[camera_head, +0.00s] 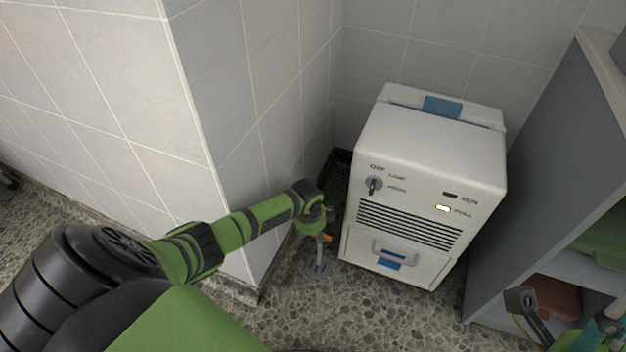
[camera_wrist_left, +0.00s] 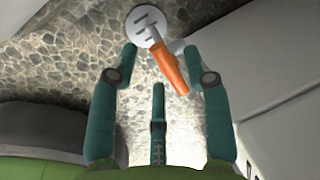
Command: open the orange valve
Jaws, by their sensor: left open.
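The orange valve handle (camera_wrist_left: 170,68) shows in the left wrist view, attached by a grey stem above a round slotted floor plate (camera_wrist_left: 143,18). In the head view a small part of the orange handle (camera_head: 328,239) shows beside my left gripper, above the floor plate (camera_head: 319,267). My left gripper (camera_head: 321,228) is open over the valve. In the left wrist view its teal fingers (camera_wrist_left: 160,60) are spread, with the handle between and just beyond the tips; I cannot tell if they touch. Teal and green parts of my right gripper (camera_head: 603,330) show at the lower right; its jaws are unclear.
A white machine (camera_head: 420,150) with a knob, vents and a drawer stands just right of the valve. A tiled wall corner (camera_head: 225,120) is close on the left. A grey shelf unit (camera_head: 550,150) stands at the right. Speckled floor (camera_head: 330,315) is clear in front.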

